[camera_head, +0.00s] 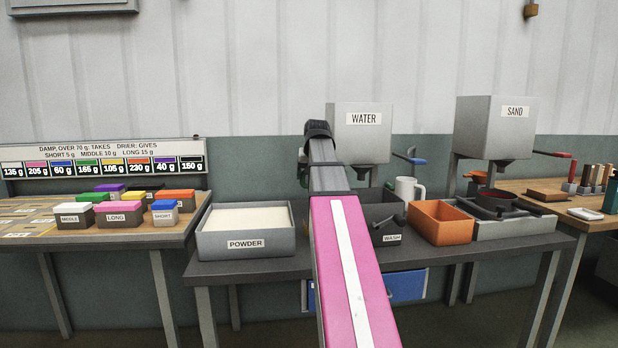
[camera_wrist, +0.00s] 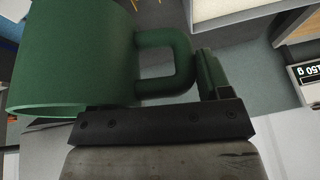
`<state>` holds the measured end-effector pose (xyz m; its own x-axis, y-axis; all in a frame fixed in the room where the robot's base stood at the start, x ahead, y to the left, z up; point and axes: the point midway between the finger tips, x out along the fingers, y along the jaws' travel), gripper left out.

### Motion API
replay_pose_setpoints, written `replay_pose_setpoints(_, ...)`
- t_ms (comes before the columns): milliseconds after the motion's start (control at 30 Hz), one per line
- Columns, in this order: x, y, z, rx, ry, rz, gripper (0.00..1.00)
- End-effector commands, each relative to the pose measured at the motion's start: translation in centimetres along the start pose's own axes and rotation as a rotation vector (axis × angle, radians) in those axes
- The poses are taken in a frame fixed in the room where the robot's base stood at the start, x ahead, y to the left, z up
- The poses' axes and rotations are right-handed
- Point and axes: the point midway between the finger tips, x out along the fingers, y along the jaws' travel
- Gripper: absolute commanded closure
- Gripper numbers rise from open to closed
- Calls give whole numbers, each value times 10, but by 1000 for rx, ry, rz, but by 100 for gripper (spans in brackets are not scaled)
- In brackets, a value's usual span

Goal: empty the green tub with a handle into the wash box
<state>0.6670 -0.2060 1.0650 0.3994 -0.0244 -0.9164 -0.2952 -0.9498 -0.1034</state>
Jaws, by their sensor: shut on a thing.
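The green tub (camera_wrist: 75,55) with its loop handle (camera_wrist: 180,65) fills the upper left of the wrist view. My gripper (camera_wrist: 203,75) is shut on the handle side of the tub, with the tub close against it. The inside of the tub is not visible, so I cannot tell its contents.
A powder box (camera_head: 245,243) stands left of my arm. A white mug (camera_head: 408,188) is behind. Water (camera_head: 360,135) and sand (camera_head: 497,127) dispensers hang above the bench.

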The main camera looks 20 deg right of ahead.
Motion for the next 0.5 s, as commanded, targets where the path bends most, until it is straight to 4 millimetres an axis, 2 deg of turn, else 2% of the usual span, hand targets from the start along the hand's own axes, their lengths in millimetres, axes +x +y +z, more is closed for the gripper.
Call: replay_pose_setpoints(500, -11, 7, -4, 33, 5, -78, 64)
